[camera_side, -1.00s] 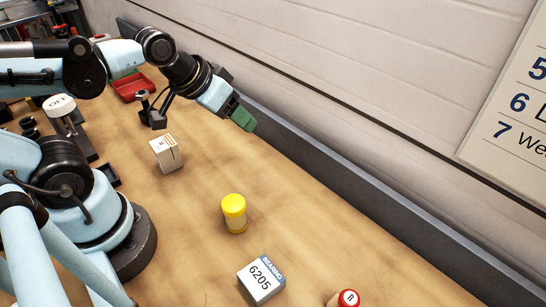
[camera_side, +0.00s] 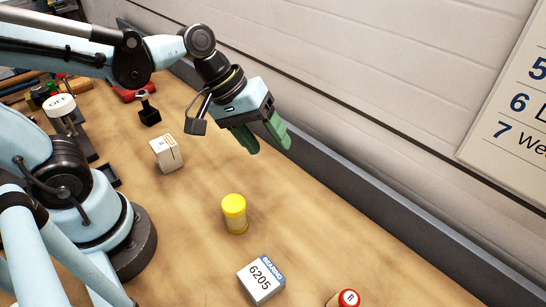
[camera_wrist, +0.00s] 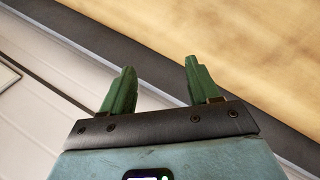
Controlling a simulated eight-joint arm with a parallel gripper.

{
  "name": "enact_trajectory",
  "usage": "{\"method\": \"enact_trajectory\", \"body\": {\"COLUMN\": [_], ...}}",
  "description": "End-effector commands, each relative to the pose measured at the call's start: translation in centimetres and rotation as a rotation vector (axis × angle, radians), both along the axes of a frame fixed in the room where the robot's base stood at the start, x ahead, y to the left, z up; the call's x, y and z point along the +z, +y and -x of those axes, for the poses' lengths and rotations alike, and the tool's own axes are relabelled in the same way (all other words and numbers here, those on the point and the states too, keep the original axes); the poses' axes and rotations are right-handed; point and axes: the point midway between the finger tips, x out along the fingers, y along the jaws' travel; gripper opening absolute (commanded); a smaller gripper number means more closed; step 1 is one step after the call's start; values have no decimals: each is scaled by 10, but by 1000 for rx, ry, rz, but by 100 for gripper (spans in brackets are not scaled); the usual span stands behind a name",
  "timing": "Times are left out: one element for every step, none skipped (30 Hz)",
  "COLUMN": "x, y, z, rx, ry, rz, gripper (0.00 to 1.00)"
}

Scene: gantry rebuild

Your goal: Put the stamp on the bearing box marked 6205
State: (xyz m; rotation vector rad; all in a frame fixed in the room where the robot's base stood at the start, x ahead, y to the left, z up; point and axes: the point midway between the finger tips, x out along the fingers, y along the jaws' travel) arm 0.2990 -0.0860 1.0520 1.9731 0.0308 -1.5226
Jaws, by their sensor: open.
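The bearing box marked 6205 (camera_side: 260,281) lies at the near end of the bench in the side view, white with a blue strip. A small black block with an upright handle (camera_side: 149,113), stamp-like, stands near the far end. A short wooden piece with a red, lettered top (camera_side: 347,299) is cut off at the bottom edge; I cannot tell for sure which one is the stamp. My gripper (camera_side: 267,142) is open and empty, raised above the bench near the back wall, away from both. Its green fingers (camera_wrist: 160,70) show apart in the wrist view, with nothing between.
A yellow-capped jar (camera_side: 234,214) stands mid-bench, between the 6205 box and a white carton with an orange label (camera_side: 166,153). A white-topped piece (camera_side: 60,106) stands by my base. A dark rail (camera_side: 345,175) runs along the wall. Bench right of the jar is clear.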

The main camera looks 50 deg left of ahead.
Motion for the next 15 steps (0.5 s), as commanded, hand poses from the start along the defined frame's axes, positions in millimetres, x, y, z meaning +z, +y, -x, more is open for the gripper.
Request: {"method": "enact_trajectory", "body": {"x": [-2, -3, -5, -6, -7, -8, -8, -9, -10, -10, -11, -11, -12, -12, -13], "y": [-15, -23, -35, -44, -52, -63, -71, -79, -89, -96, -103, -112, -118, -123, -129], "z": [-2, -2, -2, -1, -1, 1, 2, 3, 5, 7, 9, 11, 13, 15, 18], "rx": [36, 59, 90, 113, 134, 160, 179, 195, 219, 234, 248, 265, 277, 285, 297], "ry": [69, 115, 179, 229, 280, 348, 403, 458, 532, 589, 644, 718, 771, 822, 885], "rz": [74, 118, 177, 218, 257, 306, 340, 373, 413, 439, 464, 493, 511, 525, 541], "gripper": [61, 61, 61, 61, 61, 61, 61, 61, 61, 61, 61, 61, 61, 61, 61]}}
